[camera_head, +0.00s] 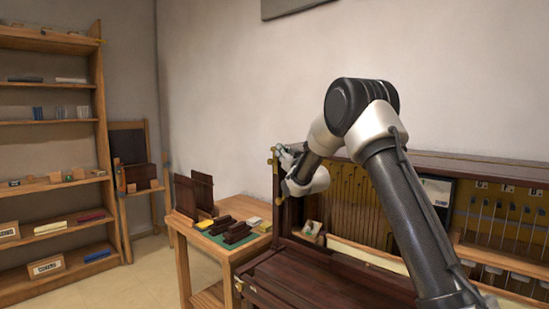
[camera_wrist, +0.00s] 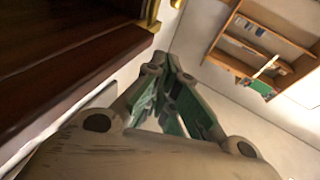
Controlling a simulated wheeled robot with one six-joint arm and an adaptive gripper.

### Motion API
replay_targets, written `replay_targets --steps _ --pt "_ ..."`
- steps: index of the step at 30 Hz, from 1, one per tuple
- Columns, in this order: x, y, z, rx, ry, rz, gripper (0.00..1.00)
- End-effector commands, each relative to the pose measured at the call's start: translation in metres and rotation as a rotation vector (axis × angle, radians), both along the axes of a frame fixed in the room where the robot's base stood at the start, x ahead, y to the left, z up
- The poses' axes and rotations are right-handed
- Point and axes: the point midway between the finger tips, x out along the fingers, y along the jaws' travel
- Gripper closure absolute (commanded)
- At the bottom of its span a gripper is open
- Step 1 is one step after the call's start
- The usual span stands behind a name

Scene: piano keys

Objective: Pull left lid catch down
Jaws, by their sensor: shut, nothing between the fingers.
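The dark wooden piano (camera_head: 330,278) stands open on the right of the head view, with its strings and inner parts showing. A small brass fitting, likely the left lid catch (camera_head: 270,161), sits at the upper left corner of the piano case. In the wrist view a brass piece (camera_wrist: 151,14) shows on the edge of the dark wood. My gripper (camera_head: 284,156) is beside that corner, partly hidden by my wrist. In the wrist view my gripper (camera_wrist: 162,66) is shut and empty, its tips just below the brass piece; contact cannot be told.
A small wooden table (camera_head: 228,252) with dark blocks stands left of the piano. A tall shelf (camera_head: 102,120) is at the far left, with a wooden chair-like stand (camera_head: 122,195) near it. The wall (camera_head: 225,80) is behind; open floor lies in front of the shelf.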

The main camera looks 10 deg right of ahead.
Motion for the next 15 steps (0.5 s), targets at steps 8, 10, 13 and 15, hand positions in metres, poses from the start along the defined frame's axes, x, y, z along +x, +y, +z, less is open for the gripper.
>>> replay_targets --steps 8,10,13,15 --pt "0.043 0.012 -0.008 0.0 0.004 0.0 1.0" --pt "0.047 0.013 -0.015 0.0 0.003 0.0 1.0" --pt "0.05 0.014 -0.022 0.0 0.002 0.0 1.0" --pt "0.052 0.014 -0.025 0.001 0.001 0.0 1.0"
